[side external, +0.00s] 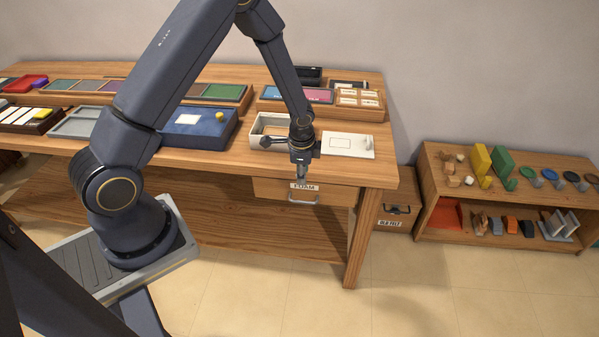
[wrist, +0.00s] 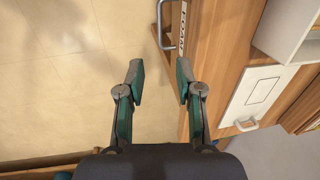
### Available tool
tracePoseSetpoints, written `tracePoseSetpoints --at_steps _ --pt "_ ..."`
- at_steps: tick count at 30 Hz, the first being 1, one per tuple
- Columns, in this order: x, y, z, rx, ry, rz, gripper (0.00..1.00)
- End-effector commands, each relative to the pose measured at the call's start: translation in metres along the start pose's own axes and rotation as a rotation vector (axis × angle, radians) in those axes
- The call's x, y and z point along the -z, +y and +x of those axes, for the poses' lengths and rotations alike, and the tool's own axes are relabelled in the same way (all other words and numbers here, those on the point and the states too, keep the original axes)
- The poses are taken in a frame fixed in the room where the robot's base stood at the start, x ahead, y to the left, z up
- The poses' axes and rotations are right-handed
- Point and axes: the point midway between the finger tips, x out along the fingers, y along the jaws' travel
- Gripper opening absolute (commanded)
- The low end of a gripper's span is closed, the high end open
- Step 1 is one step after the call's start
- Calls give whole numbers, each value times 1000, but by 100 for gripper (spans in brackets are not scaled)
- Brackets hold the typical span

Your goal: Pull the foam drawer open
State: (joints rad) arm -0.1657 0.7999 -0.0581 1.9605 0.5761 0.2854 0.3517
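The foam drawer (side external: 270,190) is a wooden front under the table top, with a white label (side external: 303,186) and a grey bar handle (side external: 303,200). Its front looks about level with the table frame. My gripper (side external: 301,176) points down just above the label in the side view, close to the table's front edge. In the wrist view my gripper (wrist: 160,80) is open and empty. The handle (wrist: 163,28) lies beyond the fingertips, roughly in line with the gap and not between them. The drawer front (wrist: 207,45) shows beside the right finger.
A white box (side external: 262,131) with a flat lid panel (side external: 348,145) sits on the table above the drawer. A blue box (side external: 200,127) stands to its left. Floor before the drawer is clear.

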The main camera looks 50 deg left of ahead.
Motion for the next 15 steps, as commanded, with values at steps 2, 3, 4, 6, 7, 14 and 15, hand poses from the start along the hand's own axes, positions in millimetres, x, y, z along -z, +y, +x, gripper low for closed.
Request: tracePoseSetpoints --at_steps 2,3,4,6,7,14,15 --pt "0 1 20 -3 -3 2 35" --pt "0 2 30 -3 -3 2 35" --pt "0 1 37 -3 -2 1 35" --pt "0 1 55 -2 -3 2 35" --pt "0 1 62 -2 -2 2 35" --pt "0 1 110 -1 -1 1 35" --pt "0 0 116 0 0 0 35"
